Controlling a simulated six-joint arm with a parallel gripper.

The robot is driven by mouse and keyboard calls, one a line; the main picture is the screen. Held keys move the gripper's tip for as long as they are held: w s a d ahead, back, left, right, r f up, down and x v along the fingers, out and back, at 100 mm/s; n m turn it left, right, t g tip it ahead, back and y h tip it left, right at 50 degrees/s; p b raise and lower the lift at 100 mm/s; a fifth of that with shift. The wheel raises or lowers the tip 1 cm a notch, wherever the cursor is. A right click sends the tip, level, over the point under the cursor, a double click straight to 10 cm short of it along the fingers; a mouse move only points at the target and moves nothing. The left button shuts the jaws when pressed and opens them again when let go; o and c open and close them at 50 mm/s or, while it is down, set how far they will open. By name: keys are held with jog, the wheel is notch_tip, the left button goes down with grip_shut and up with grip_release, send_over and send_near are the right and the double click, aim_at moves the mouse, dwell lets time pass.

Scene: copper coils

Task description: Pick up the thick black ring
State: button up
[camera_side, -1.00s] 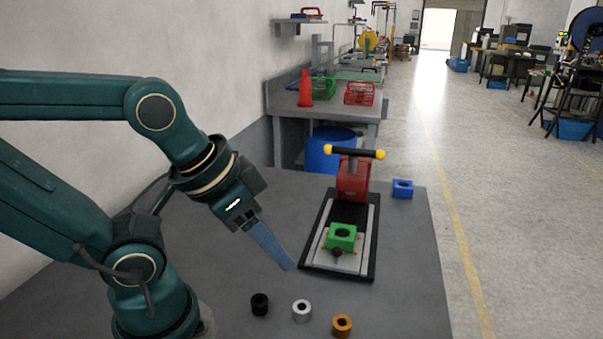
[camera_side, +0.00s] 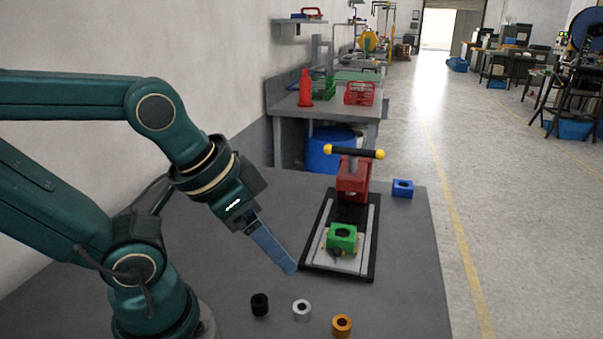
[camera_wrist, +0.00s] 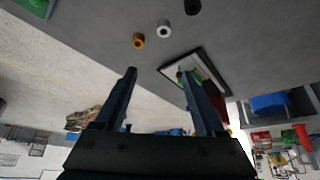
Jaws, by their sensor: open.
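The thick black ring (camera_side: 260,304) stands on the grey table near its front edge, left of the silver ring (camera_side: 301,310) and the copper-orange ring (camera_side: 342,325). In the wrist view the black ring (camera_wrist: 193,7) sits at the top edge, partly cut off. My gripper (camera_side: 290,268) is above the table, behind and to the right of the black ring and apart from it, angled down toward the press. In the wrist view my gripper (camera_wrist: 158,72) shows two fingers spread apart with nothing between them.
A press with a red head (camera_side: 353,180) and yellow-tipped handle stands on a black-framed base (camera_side: 309,258) holding a green block (camera_side: 342,237). A blue block (camera_side: 402,188) lies behind it on the right. The grey table (camera_side: 235,265) is clear around the black ring.

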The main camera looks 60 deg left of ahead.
jog(key=m+g+y, duration=0.2)
jog(key=m+g, duration=0.4)
jog(key=g, duration=0.3)
send_near(258, 300)
jog(key=shift+a+f, duration=0.2)
jog(key=shift+f, duration=0.85)
jog(key=shift+s+f+g, duration=0.3)
jog(key=shift+s+f, duration=0.15)
jog(key=shift+f, duration=0.4)
jog(key=shift+x, duration=2.3)
grip_shut()
